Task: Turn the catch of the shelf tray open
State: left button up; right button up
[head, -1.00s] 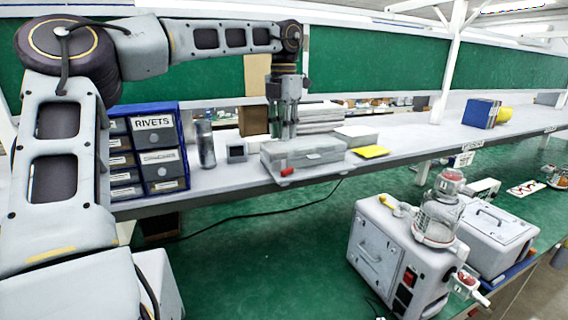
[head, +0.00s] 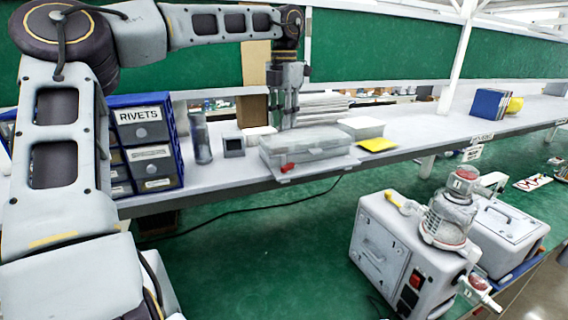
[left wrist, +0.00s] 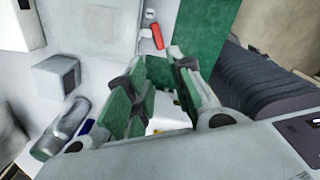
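The shelf tray (head: 316,147) is a flat pale grey lidded case on the long shelf. Its small red catch (head: 287,168) is on the front side, left of the middle; the red catch also shows in the left wrist view (left wrist: 157,38). My left gripper (head: 284,124) points down above the tray's back left part, its two fingers apart with nothing seen between them. In the left wrist view the green-padded fingers (left wrist: 160,62) are apart, just below the catch in the picture. Contact with the tray cannot be told. My right gripper is not in view.
A rivets drawer cabinet (head: 145,115), a metal cylinder (head: 202,140) and a small grey box (head: 233,145) stand left of the tray. A yellow pad (head: 377,145) lies to its right. A pump machine (head: 400,250) stands on the green bench below. The shelf farther right is mostly clear.

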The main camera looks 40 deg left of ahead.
aim_at(284, 166)
pick_arm(q)
notch_tip(284, 166, down, 12)
jog(key=shift+r+p, duration=0.25)
jog(key=shift+p, duration=0.4)
jog(key=shift+f, duration=1.1)
grip_shut()
